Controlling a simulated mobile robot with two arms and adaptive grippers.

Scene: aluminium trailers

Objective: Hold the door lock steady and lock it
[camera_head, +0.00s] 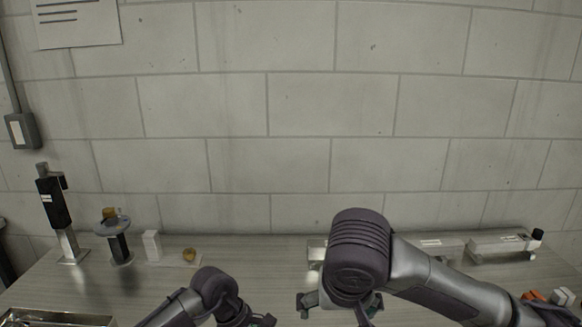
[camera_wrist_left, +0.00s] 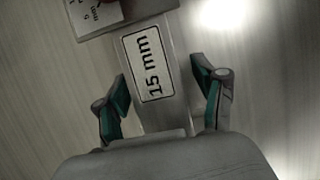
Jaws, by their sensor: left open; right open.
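In the left wrist view a grey metal piece labelled "15 mm" (camera_wrist_left: 165,110) lies between the open fingers of my left gripper (camera_wrist_left: 162,100). I cannot tell whether this is the door lock or whether the fingers touch it. My left gripper (camera_head: 248,320) shows partly at the bottom of the head view. My right gripper (camera_head: 340,302) is open in front of the bench, its wrist hiding what lies behind. At the back right of the bench is a pale metal device with a black knob (camera_head: 498,244); I cannot tell if it is the lock.
A black upright device (camera_head: 54,204), a round-topped stand (camera_head: 118,240), a white block (camera_head: 151,246) and a small brown piece (camera_head: 189,255) stand at the left. Orange and white pieces (camera_head: 562,296) lie at the right. A block wall closes the back.

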